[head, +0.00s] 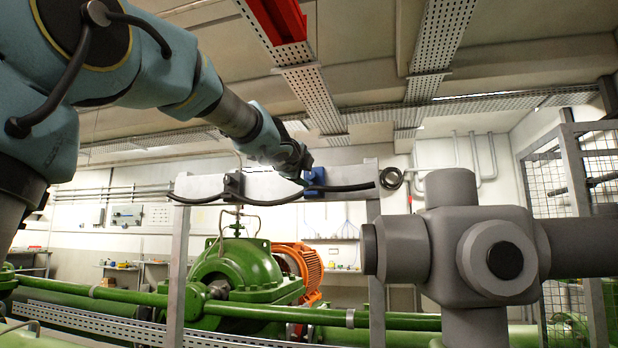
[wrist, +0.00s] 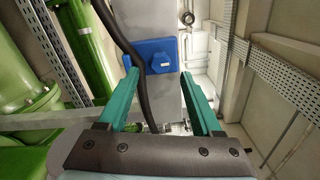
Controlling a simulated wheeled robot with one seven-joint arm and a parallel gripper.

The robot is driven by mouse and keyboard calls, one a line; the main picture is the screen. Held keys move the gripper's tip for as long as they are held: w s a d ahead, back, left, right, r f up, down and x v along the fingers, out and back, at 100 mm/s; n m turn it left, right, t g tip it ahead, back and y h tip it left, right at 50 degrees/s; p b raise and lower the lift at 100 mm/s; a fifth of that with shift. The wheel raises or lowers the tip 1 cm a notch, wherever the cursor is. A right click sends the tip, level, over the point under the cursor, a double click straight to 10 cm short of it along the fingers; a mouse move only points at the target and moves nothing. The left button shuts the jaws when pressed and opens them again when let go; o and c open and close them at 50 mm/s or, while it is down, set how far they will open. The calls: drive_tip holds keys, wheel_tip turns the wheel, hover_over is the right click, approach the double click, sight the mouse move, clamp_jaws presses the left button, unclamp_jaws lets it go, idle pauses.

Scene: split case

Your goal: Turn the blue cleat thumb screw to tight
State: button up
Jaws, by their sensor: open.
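The blue cleat (head: 315,182) sits on the front of a grey metal beam (head: 345,177), with a black cable (head: 345,188) running past it. In the wrist view the blue cleat (wrist: 150,48) lies just beyond the fingertips, between them in the picture. A small screw head (wrist: 164,60) seems to show on its face; how tight it is I cannot tell. My gripper (wrist: 160,76) is open and empty, its two teal fingers apart on either side of the cleat's line. In the head view my gripper (head: 303,168) is close to the cleat's left side and partly hides it.
A dark cleat (head: 233,185) holds the cable further left on the beam. A ring-shaped end (head: 391,178) is at the beam's right. A green pump (head: 235,268) with an orange motor (head: 298,267) stands behind and below. A thick grey pipe fitting (head: 480,245) fills the right foreground.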

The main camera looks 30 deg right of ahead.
drive_tip(key=v, duration=0.7)
drive_tip(key=shift+b, duration=0.3)
drive_tip(key=w+a+f+n+g+y, duration=0.1)
drive_tip(key=w+a+f+n+y, duration=0.15)
drive_tip(key=a+f+n, duration=0.6)
drive_tip(key=w+a+f+n+g+y, duration=0.2)
drive_tip(key=a+f+y, duration=0.25)
drive_tip(key=f, duration=0.95)
drive_tip(key=w+a+f+n+g+y, duration=0.1)
drive_tip(key=w+a+f+n+y, duration=0.3)
drive_tip(key=a+f, duration=0.6)
drive_tip(key=s+a+f+n+g, duration=0.2)
drive_tip(key=s+a+f+n, duration=0.2)
drive_tip(key=s+f, duration=0.2)
drive_tip(key=s+a+f+n+g, duration=0.3)
drive_tip(key=s+a+f+n, duration=0.2)
drive_tip(key=f, duration=0.4)
drive_tip(key=s+a+f+n+g+y, duration=0.1)
drive_tip(key=s+a+f+n, duration=0.3)
drive_tip(key=s+f, duration=0.4)
drive_tip(key=shift+a+g, duration=0.45)
drive_tip(key=shift+g, duration=0.35)
drive_tip(key=shift+s+f+n, duration=0.1)
drive_tip(key=shift+s+n, duration=0.05)
drive_tip(key=shift+n, duration=0.1)
